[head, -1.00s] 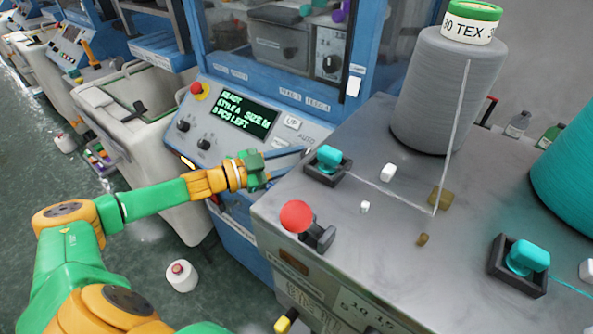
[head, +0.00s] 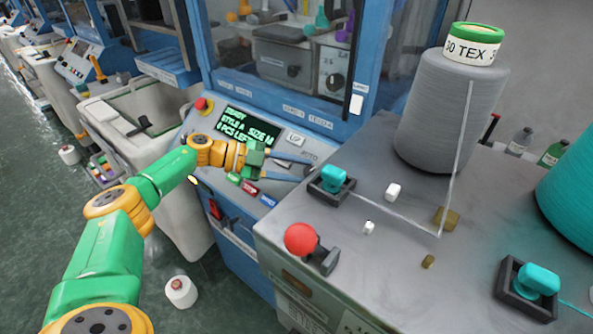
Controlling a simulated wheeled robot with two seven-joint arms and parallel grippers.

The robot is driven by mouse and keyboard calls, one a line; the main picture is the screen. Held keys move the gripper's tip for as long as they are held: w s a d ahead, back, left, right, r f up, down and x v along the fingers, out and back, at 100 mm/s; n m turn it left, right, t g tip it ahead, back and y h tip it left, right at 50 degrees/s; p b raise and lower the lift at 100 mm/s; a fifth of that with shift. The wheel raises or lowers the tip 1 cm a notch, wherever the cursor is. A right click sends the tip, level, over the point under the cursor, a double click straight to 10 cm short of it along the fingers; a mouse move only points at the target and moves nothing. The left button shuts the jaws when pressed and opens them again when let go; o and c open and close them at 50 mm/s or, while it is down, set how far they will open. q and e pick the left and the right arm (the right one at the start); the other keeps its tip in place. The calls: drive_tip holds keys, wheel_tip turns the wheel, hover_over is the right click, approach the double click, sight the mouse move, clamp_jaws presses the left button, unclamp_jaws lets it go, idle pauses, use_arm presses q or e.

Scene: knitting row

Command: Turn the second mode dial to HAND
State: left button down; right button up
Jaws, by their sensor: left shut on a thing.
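The blue machine's control panel (head: 222,118) is in the middle of the head view, with a lit green-text screen (head: 250,130). My left gripper (head: 303,170) reaches across it from the left, its blue-grey fingers at the panel's right side, just below the AUTO lettering. It is shut on the mode dial there. My right gripper is not in view.
A red stop button (head: 203,104) is at the panel's left. A white spool (head: 181,291) lies on the floor.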

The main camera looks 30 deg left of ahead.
use_arm(q)
drive_tip(key=shift+f, duration=0.1)
idle(0.3)
drive_tip(key=c, duration=0.7)
unclamp_jaws()
drive_tip(key=shift+d, duration=0.1)
drive_tip(key=shift+o, duration=0.9)
drive_tip(key=shift+w+d, duration=0.1)
drive_tip(key=shift+w, duration=0.05)
drive_tip(key=b+v, duration=0.2)
drive_tip(key=v, duration=0.5)
